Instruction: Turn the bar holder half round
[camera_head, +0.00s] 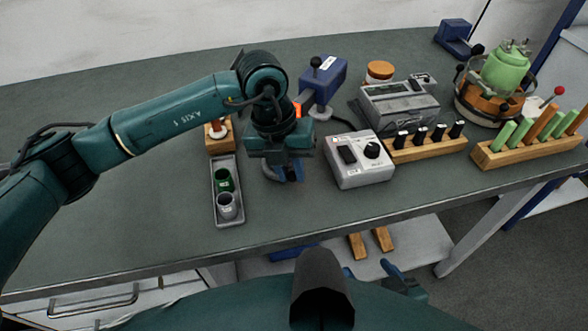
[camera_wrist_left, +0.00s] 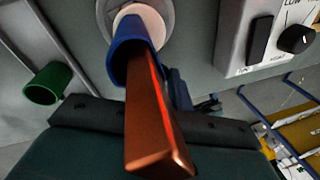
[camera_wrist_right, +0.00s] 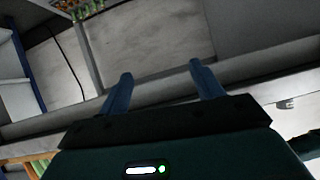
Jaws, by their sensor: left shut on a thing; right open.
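The bar holder (camera_wrist_left: 128,62) shows in the left wrist view as a blue sleeve on a pale post, over a round grey base (camera_wrist_left: 157,12). A copper bar (camera_wrist_left: 152,120) stands out of it toward the camera. My left gripper (camera_head: 286,172) is low over the table in the head view, shut on the holder. Its body hides most of the holder there, and the bar partly hides the fingers in the left wrist view. My right gripper (camera_wrist_right: 160,70) is open and empty, in front of the table edge.
A grey tray (camera_head: 229,218) with a green and a grey cup is to the left. A white control box (camera_head: 357,172) is close on the right. A blue clamp (camera_head: 323,80) stands behind. Wooden racks (camera_head: 428,149) are further right. The table's front left is clear.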

